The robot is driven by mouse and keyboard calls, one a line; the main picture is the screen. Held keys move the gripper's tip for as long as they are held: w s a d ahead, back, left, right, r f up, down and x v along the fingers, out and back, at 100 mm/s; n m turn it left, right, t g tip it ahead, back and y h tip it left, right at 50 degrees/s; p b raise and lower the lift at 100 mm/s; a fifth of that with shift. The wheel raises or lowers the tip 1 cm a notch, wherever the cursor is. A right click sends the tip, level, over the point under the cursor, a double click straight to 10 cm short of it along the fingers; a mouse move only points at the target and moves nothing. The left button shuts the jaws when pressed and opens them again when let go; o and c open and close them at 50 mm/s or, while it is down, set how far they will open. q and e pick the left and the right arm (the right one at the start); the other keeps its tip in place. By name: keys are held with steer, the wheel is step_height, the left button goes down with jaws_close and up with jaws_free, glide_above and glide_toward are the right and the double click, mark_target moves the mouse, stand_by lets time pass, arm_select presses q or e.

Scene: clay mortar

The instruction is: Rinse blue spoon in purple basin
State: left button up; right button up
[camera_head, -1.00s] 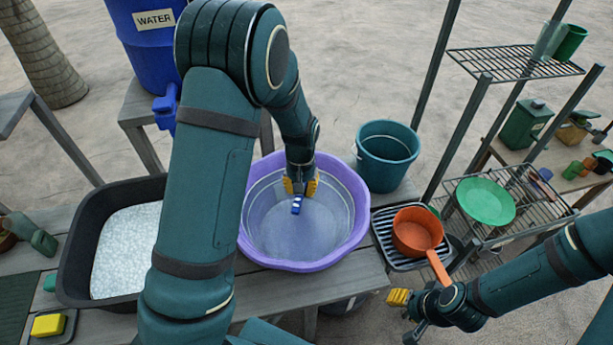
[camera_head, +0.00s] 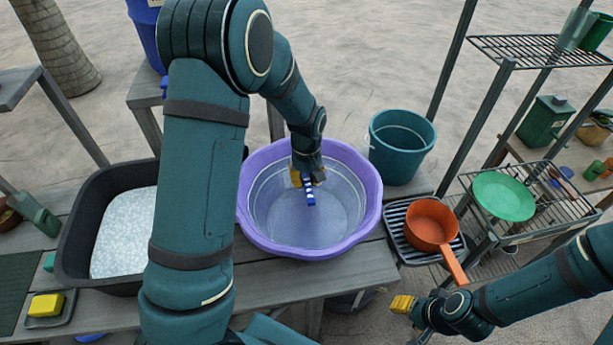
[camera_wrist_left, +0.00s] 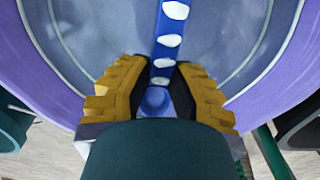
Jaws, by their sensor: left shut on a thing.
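The purple basin (camera_head: 371,215) stands on the wooden bench in the middle of the head view; its purple side also shows in the left wrist view (camera_wrist_left: 45,70). My left gripper (camera_head: 307,181) reaches down inside the basin's rim, yellow fingers shut on the blue spoon (camera_head: 310,197). In the left wrist view, the spoon's white-spotted blue handle (camera_wrist_left: 168,40) runs between the fingers (camera_wrist_left: 157,88) and out of the top of the picture. The spoon's bowl end is not visible. My right gripper (camera_head: 402,308) is low at the right, outside the basin; its opening is unclear.
A black tub (camera_head: 75,240) of whitish material stands left of the basin, with a yellow sponge (camera_head: 46,304) before it. A teal bucket (camera_head: 400,148) stands behind right. An orange pan (camera_head: 430,222) sits on a rack at right, near a green plate (camera_head: 503,196). Bench front is clear.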

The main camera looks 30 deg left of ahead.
arm_select(q)
step_height(320, 180, down, 8)
steer(key=b, duration=0.5)
steer(key=shift+f+b, duration=0.5)
steer(key=shift+b, duration=0.05)
steer(key=shift+r, duration=0.2)
stand_by(0.6)
steer(key=shift+a, duration=0.1)
